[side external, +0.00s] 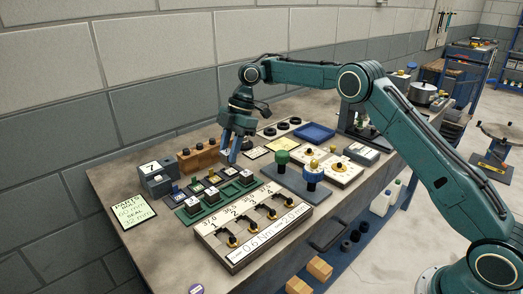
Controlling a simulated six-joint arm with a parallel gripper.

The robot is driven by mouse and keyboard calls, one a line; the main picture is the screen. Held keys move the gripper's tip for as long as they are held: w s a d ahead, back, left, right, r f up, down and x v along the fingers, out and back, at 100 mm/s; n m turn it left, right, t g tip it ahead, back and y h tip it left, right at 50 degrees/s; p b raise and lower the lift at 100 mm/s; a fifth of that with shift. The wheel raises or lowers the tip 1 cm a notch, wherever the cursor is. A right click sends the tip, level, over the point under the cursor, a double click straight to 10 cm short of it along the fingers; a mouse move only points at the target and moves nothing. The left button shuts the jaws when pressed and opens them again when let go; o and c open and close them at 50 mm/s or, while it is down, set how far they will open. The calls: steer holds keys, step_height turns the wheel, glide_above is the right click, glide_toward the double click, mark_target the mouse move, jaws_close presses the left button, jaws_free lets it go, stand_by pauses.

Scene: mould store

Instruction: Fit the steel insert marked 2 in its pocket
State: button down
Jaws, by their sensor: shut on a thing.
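My gripper (235,150) points down over the table, just behind the green tray. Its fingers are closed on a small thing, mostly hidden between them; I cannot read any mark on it. I cannot tell which thing is the pocket for insert 2.
A grey block marked 7 (157,179) and a wooden block (198,156) stand at the left and back. A blue tray (309,133) and black rings are farther back.

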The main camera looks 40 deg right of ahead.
mark_target(228, 164)
steer(key=shift+a, duration=0.15)
steer(key=shift+s+a+r, duration=0.2)
steer(key=shift+s+a, duration=0.55)
steer(key=shift+a, duration=0.05)
steer(key=s+a+f, duration=0.2)
steer(key=s+a, duration=0.2)
steer(key=s, duration=0.8)
steer(key=shift+s+a, duration=0.2)
steer(key=shift+s, duration=0.05)
steer(key=shift+f, duration=0.1)
steer(key=shift+f, duration=2.45)
steer(key=shift+f, duration=0.65)
stand_by(2.4)
